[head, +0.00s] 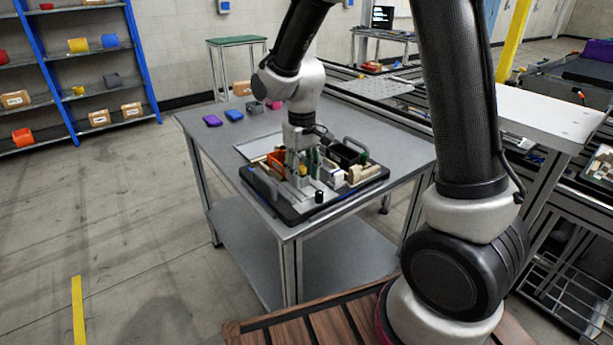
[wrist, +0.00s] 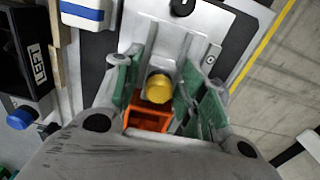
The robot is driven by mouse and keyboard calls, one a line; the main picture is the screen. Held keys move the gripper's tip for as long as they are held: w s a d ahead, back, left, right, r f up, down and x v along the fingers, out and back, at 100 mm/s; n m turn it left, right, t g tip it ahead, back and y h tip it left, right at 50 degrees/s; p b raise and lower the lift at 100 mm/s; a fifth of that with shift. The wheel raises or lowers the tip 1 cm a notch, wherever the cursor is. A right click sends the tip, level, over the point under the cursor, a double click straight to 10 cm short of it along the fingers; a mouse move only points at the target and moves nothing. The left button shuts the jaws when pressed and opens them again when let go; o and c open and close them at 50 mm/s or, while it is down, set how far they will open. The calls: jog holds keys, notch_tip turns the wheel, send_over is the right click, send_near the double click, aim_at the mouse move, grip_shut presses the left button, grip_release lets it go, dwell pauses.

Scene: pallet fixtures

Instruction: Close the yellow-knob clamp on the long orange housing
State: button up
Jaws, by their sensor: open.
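The yellow-knob clamp (wrist: 158,88) shows in the wrist view between the two fingers of my gripper (wrist: 160,100). The fingers have green pads and stand apart, one on each side of the knob. I cannot tell whether they touch it. The orange housing (wrist: 148,117) lies just below the knob in the wrist view, partly hidden by my gripper body. In the head view, my gripper (head: 300,160) points down over the fixture pallet (head: 318,208), and an orange part (head: 277,163) shows to its left. The yellow knob (head: 303,170) is small there.
A black bin (wrist: 22,60) and a blue knob (wrist: 20,118) lie left of the gripper in the wrist view. A blue and white part (wrist: 86,12) is at the top. The grey table (head: 222,122) has purple (head: 212,120) and blue (head: 234,115) pieces at its far side.

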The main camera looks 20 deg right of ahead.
jog(key=shift+r, duration=4)
jog(key=s+d+r+m+t, duration=0.1)
jog(key=s+d+r, duration=0.4)
jog(key=s, duration=0.5)
jog(key=s+d+r+m+t, duration=0.2)
jog(key=s+d+r, duration=0.3)
jog(key=s+d, duration=0.5)
jog(key=shift+s+d+r+m+t, duration=0.25)
jog(key=shift+s+d+m+t, duration=0.05)
jog(key=shift+s+t, duration=0.45)
